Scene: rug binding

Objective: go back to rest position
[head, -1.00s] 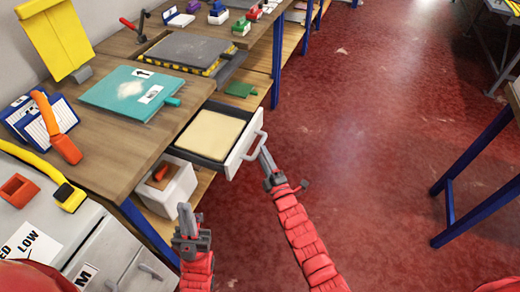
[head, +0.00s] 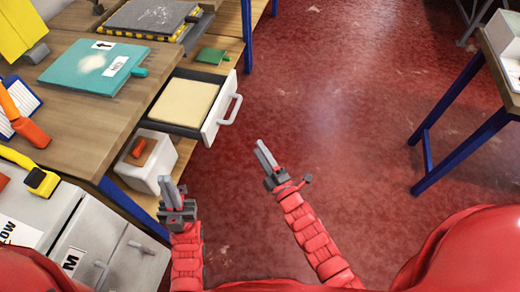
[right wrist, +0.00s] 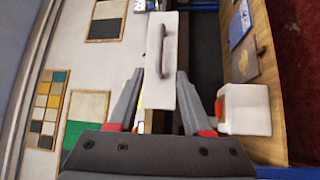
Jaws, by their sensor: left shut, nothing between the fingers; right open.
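My right gripper (head: 266,156) is in front of the workbench, over the red floor, apart from the open drawer's handle (head: 232,110). It is open and empty; the right wrist view shows its two fingers (right wrist: 158,100) spread, with a white front and its handle (right wrist: 162,50) beyond them. My left gripper (head: 173,192) is low beside the bench, near the white bin, pointing up in the picture. It is shut with nothing in it. The drawer (head: 211,125) stands pulled out and holds a flat cream-coloured piece (head: 185,102).
A white bin (head: 146,162) sits on the lower shelf with a brown-red block on it. A teal board (head: 95,68) lies on the bench top (head: 100,112). Grey cabinets (head: 115,255) stand at lower left. A blue-legged table (head: 460,95) is at right. The floor between is clear.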

